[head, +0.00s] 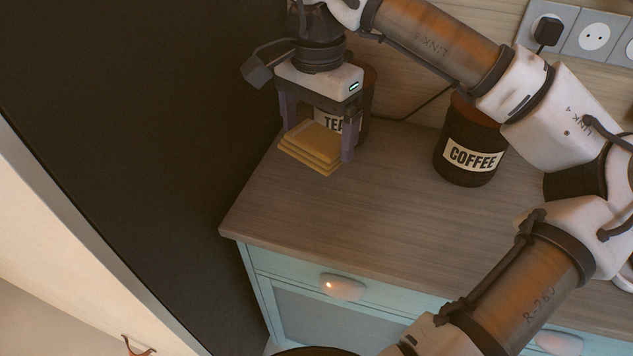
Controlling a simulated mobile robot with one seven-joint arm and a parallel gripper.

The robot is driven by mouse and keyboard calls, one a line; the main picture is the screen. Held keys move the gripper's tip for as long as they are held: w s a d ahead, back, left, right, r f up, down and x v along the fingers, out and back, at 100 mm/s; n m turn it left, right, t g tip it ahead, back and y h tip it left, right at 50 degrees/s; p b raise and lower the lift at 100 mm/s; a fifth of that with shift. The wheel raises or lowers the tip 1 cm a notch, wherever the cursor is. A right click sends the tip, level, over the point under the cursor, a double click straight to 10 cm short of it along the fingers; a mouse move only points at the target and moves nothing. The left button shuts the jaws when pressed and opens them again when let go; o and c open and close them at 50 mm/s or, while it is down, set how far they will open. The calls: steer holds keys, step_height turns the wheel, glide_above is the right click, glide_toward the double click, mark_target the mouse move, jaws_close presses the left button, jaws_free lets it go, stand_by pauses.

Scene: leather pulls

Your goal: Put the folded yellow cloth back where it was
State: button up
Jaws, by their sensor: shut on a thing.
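The folded yellow cloth (312,150) is a layered stack between the two fingers of my gripper (317,148), at the left end of the wooden counter. My gripper points down and is shut on the cloth. The cloth appears in front of the tea canister (325,120), which is partly hidden behind my gripper. I cannot tell whether the cloth touches the counter or is held a little above it.
The wooden counter (350,205) is clear in front. A dark coffee canister (468,150) stands to the right. A socket strip (592,38) with a plug is on the wall. Drawers with leather-coloured pulls (342,286) are below. A tall dark panel (150,110) borders the left.

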step_height(320, 180, down, 12)
steer(key=shift+r+p, duration=0.1)
steer(key=shift+p, duration=0.2)
steer(key=shift+f, duration=0.2)
steer(key=o, duration=0.7)
steer(key=shift+r, duration=0.1)
step_height(320, 180, up, 12)
steer(key=shift+r+b, duration=0.15)
steer(key=shift+b, duration=0.15)
